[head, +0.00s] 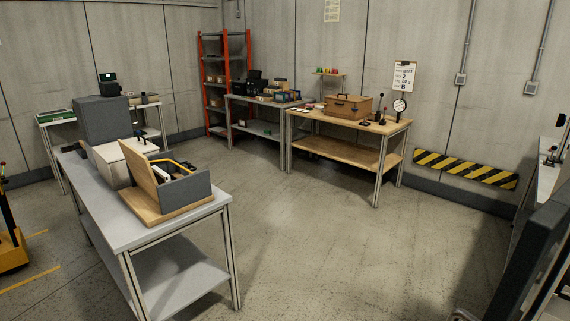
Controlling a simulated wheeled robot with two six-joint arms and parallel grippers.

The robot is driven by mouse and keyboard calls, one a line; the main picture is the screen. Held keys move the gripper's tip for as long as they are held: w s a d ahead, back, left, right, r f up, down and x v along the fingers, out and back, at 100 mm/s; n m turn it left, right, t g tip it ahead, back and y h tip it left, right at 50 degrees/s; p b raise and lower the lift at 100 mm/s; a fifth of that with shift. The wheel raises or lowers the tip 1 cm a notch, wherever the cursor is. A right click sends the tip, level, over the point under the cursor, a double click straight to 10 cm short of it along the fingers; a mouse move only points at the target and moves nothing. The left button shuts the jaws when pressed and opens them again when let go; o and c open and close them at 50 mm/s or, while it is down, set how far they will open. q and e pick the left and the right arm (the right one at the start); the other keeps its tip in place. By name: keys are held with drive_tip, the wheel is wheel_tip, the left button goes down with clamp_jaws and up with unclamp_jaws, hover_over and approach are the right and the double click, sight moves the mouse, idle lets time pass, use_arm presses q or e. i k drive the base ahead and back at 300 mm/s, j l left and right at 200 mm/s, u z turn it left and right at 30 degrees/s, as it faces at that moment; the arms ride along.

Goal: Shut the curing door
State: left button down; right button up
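No door marked as the curing door can be made out for certain. A large dark grey slab (535,258) stands close at the lower right, cut off by the picture's edge. I cannot tell whether it is an open door. On the grey bench at left stand a tall grey box (105,118) and a cream-white box (124,161) with a dark handle on top. Whether either has a door is not visible from here. Neither of my grippers is in view.
A wooden table (330,121) carries a wooden box (347,107) and a gauge (399,106). An orange rack (223,80) stands behind. Open floor (330,235) lies between them.

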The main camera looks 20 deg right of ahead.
sight(543, 248)
drive_tip(key=i+z, duration=0.15)
drive_tip(key=z, duration=0.3)
drive_tip(key=i+z, duration=0.1)
drive_tip(key=z, duration=0.4)
drive_tip(key=i+j+z, duration=0.1)
drive_tip(key=z, duration=0.35)
drive_tip(key=j+z, duration=0.2)
drive_tip(key=z, duration=0.3)
drive_tip(key=i+j+z, duration=0.2)
drive_tip(key=z, duration=0.2)
drive_tip(key=i+j+z, duration=0.2)
drive_tip(key=z, duration=0.2)
drive_tip(key=i+j+z, duration=0.15)
drive_tip(key=j+z, duration=0.25)
